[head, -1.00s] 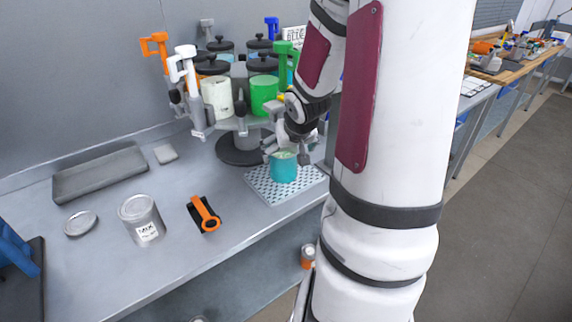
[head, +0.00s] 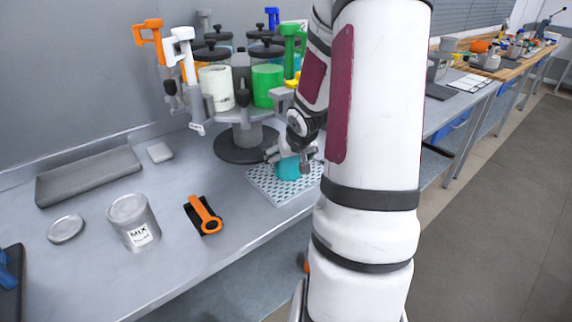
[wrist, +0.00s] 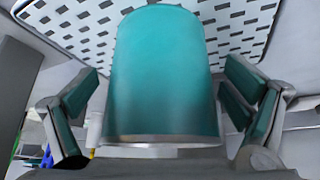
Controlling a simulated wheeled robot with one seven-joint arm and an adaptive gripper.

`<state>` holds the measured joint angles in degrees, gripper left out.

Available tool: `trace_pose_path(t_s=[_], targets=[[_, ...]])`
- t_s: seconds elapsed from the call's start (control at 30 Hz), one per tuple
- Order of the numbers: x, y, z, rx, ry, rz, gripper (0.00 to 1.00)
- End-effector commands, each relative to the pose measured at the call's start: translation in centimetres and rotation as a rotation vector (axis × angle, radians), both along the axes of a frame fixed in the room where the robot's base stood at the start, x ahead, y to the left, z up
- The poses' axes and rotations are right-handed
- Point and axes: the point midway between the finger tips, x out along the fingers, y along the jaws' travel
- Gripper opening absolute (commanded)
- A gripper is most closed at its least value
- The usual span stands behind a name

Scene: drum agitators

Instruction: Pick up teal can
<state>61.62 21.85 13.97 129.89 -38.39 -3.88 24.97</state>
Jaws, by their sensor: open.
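The teal can (head: 289,169) stands on a white perforated mat (head: 270,192) near the front edge of the bench. It fills the middle of the wrist view (wrist: 163,75), with its silver rim toward me. My gripper (head: 292,158) is at the can, and my wrist hides part of it in the head view. In the wrist view my gripper (wrist: 165,105) is open, one finger on each side of the can. A gap shows between the can and each finger.
A drum agitator (head: 240,95) holding several coloured cans stands just behind the mat. A grey MIX can (head: 134,222), a lid (head: 65,229), an orange-handled tool (head: 205,215) and a grey tray (head: 90,176) lie to the left.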

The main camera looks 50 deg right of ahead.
Motion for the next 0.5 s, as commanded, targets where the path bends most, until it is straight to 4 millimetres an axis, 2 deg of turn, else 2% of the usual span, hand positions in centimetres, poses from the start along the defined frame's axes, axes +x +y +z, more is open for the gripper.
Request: trace_pose_path(t_s=[0.03,0.1,0.3,0.37,0.5], targets=[[0.48,-0.16,-0.87,0.001,0.001,0.0,0.94],[0.63,-0.32,-1.19,0.001,0.001,0.0,0.94],[0.55,-0.36,-1.08,0.0,0.0,0.0,0.94],[0.55,-0.36,-1.08,0.0,0.0,0.0,0.83],[0.53,-0.36,-1.1,0.001,0.001,0.0,0.51]])
